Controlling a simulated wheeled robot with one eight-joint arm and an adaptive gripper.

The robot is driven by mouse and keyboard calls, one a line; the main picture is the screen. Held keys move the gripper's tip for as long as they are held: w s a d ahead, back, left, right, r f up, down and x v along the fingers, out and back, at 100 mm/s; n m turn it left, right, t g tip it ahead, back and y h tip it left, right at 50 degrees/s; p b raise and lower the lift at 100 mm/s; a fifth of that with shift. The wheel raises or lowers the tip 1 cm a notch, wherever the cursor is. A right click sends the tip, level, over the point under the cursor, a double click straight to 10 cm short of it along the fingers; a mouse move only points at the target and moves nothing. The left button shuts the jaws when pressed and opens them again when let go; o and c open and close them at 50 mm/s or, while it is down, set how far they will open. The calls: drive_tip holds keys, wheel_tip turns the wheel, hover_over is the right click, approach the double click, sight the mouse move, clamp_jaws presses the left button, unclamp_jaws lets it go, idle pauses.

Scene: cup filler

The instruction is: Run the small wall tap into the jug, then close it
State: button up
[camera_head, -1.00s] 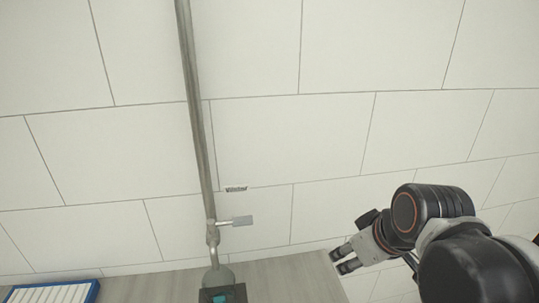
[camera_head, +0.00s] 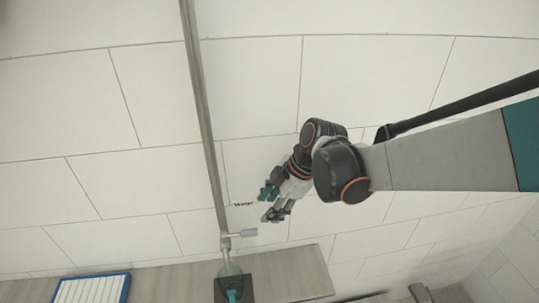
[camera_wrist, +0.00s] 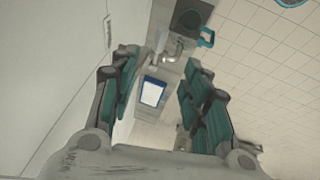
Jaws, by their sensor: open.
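The small wall tap (camera_head: 226,243) is on a vertical grey pipe in the head view, with its flat lever (camera_head: 243,233) sticking out to the right. The jug (camera_head: 230,272) stands under the spout on a dark square base (camera_head: 246,288); a teal part shows at its front. My gripper (camera_head: 267,203) is open and empty, above and to the right of the lever and apart from it. The jug's contents cannot be made out.
A blue-rimmed white rack (camera_head: 92,289) lies on the counter (camera_head: 290,274) to the left of the jug. A small wall label (camera_head: 243,204) is above the lever, close to my gripper. The tiled wall behind is otherwise bare.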

sight(251, 231)
drive_tip(key=b+x, duration=0.8)
drive_tip(key=x, duration=0.6)
drive_tip(key=shift+r, duration=0.1)
clamp_jaws()
